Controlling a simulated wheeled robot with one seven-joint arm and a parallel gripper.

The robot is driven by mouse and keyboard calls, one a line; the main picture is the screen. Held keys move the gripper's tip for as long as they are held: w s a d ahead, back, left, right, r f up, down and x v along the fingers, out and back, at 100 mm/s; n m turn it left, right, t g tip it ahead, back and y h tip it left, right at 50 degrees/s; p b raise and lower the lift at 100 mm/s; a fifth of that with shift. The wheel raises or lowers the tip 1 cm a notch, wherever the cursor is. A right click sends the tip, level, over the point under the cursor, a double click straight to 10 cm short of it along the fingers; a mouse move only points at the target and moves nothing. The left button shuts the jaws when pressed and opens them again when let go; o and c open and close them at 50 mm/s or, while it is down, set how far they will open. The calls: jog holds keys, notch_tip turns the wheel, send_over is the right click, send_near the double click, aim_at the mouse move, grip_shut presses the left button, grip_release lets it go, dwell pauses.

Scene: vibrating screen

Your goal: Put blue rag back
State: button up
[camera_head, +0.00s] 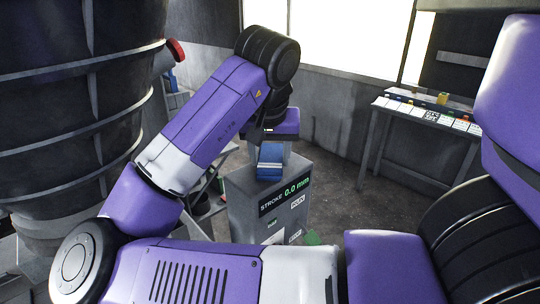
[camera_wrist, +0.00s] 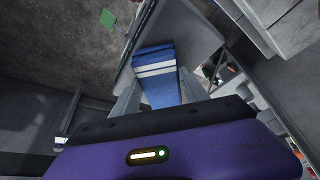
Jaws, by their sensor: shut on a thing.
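The blue rag (camera_head: 270,160) is a folded blue cloth with white stripes. In the head view it is just below the end of my arm, over the top of the grey control box (camera_head: 240,195). In the wrist view the rag (camera_wrist: 157,76) lies between the two grey fingers of my gripper (camera_wrist: 158,90), which is shut on it. The rag's near end is hidden behind my wrist housing. I cannot tell whether the rag touches the box top.
The box front shows a "STROKE 0.0 mm" display (camera_head: 284,197). A large dark ribbed vessel (camera_head: 75,110) stands at left. A table (camera_head: 425,115) with small coloured items is at back right. Open floor (camera_head: 335,190) lies between box and table.

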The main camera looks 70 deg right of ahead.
jog(key=shift+f, duration=0.15)
jog(key=o, duration=1.2)
jog(key=shift+r, duration=0.35)
jog(key=v, duration=1.1)
jog(key=shift+s+a+r, duration=0.1)
jog(key=shift+a+r, duration=0.15)
jog(key=shift+a, duration=0.05)
jog(key=shift+s, duration=0.1)
